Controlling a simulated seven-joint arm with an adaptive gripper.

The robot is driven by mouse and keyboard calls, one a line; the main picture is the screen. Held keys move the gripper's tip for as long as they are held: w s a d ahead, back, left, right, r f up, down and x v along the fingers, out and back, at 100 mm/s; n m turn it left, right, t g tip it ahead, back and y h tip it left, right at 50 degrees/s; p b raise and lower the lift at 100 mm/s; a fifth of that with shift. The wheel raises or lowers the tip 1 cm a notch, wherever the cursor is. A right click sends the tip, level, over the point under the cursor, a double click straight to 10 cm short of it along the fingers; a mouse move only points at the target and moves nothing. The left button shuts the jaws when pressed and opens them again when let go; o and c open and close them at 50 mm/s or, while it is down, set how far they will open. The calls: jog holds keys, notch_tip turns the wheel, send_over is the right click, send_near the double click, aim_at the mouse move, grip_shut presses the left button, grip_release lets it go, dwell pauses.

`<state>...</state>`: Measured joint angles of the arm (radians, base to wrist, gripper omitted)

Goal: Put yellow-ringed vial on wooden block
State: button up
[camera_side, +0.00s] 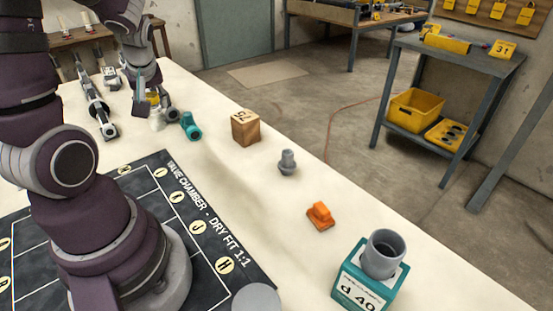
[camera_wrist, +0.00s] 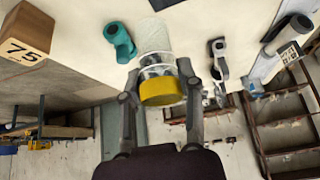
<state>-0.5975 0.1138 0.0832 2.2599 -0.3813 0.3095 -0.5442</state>
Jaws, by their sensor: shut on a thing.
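The yellow-ringed vial (camera_wrist: 157,40) is a pale, clear cylinder with a broad yellow ring at one end. My gripper (camera_wrist: 158,73) is shut on it, with one finger on each side near the ring. In the side view the vial (camera_side: 157,121) shows below my gripper (camera_side: 148,101), partly hidden by the fingers. I cannot tell whether its foot touches the table. The wooden block (camera_side: 245,127), marked 75, stands to the right of the vial with its top bare. It also shows at the upper left of the wrist view (camera_wrist: 25,33).
A teal fitting (camera_side: 189,126) lies between the vial and the block. Grey fittings and valves (camera_side: 99,105) lie left of the vial. A grey fitting (camera_side: 287,162), an orange part (camera_side: 320,216) and a teal holder (camera_side: 371,285) with a grey pipe stand further along the table.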

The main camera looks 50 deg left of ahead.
aim_at(245, 115)
jog(key=w+d+r+m+t+h, duration=0.1)
jog(key=w+d+m+t, duration=0.2)
jog(key=w+d+m, duration=0.3)
jog(key=d+m, duration=0.1)
jog(key=d, duration=0.3)
jog(key=shift+w+r+t+h, duration=0.25)
jog(key=shift+r+t+h, duration=0.1)
jog(key=shift+t+h, duration=0.05)
jog(key=w+a, duration=0.2)
jog(key=w, duration=0.2)
jog(key=w+a+f, duration=0.1)
jog(key=w+a, duration=0.2)
jog(key=w, duration=0.1)
jog(key=w+a, duration=0.2)
jog(key=w, duration=0.3)
jog(key=shift+a+f, duration=0.25)
jog(key=shift+a, duration=0.15)
jog(key=shift+w+a+f, duration=0.1)
jog(key=shift+w+f, duration=0.05)
jog(key=shift+f, duration=1.6)
jog(key=shift+f, duration=0.1)
jog(key=o, duration=1.1)
